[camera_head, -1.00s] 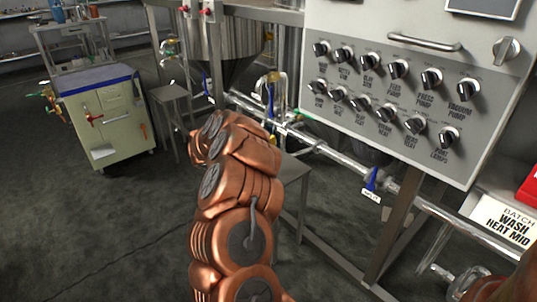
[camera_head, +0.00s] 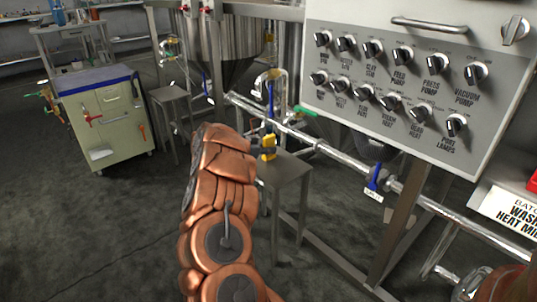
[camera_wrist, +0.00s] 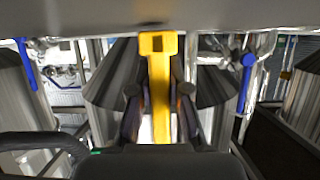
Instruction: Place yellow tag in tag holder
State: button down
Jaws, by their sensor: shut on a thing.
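My gripper (camera_head: 259,146) is at the end of my copper-coloured arm, in front of the pipes and tanks. It is shut on the yellow tag (camera_head: 269,148), which shows as a small yellow patch at its tip. In the wrist view the yellow tag (camera_wrist: 160,80) is a long narrow strip with a square loop at its upper end. It lies between the two dark fingers (camera_wrist: 160,105), and its lower end is hidden by the gripper body. I cannot make out a tag holder for certain in either view.
A grey control panel (camera_head: 405,85) with several black knobs is at upper right. A metal pipe (camera_head: 335,153) with a blue-handled valve (camera_head: 374,178) runs below it. A small steel stool (camera_head: 284,170) stands under my gripper. A green cabinet (camera_head: 105,122) stands left, with open floor between.

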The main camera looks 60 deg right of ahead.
jog(key=shift+f+p, duration=0.25)
jog(key=shift+p, duration=0.05)
jog(key=c, duration=1.1)
grip_release()
jog(key=shift+c, duration=0.2)
